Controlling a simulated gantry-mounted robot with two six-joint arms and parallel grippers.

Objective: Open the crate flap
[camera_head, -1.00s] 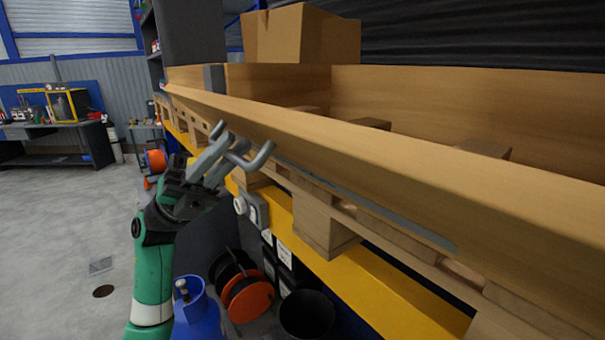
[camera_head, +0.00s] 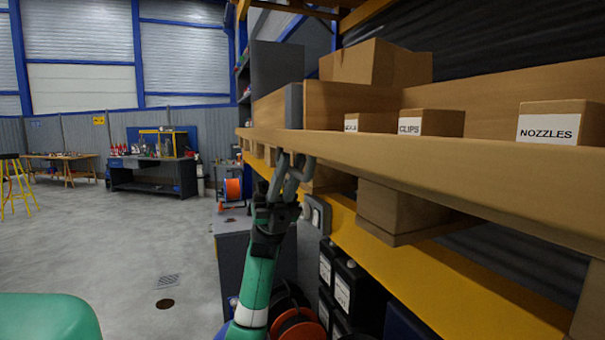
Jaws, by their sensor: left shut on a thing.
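The wooden crate (camera_head: 345,104) sits on the shelf at the right, with its long front flap (camera_head: 430,153) folded down and outward, lying close to level. My left gripper (camera_head: 292,164) is shut on the flap near its far end, coming from below. The flap's edge hides its fingertips. Cardboard boxes labelled "CLIPS" (camera_head: 430,123) and "NOZZLES" (camera_head: 560,122) show behind the flap. My right gripper is not in view.
A large cardboard box (camera_head: 370,65) stands at the back of the crate. A yellow shelf beam (camera_head: 420,275) runs below the flap, with dark bins (camera_head: 350,285) and an orange reel (camera_head: 300,325) beneath it. The grey floor at the left is open.

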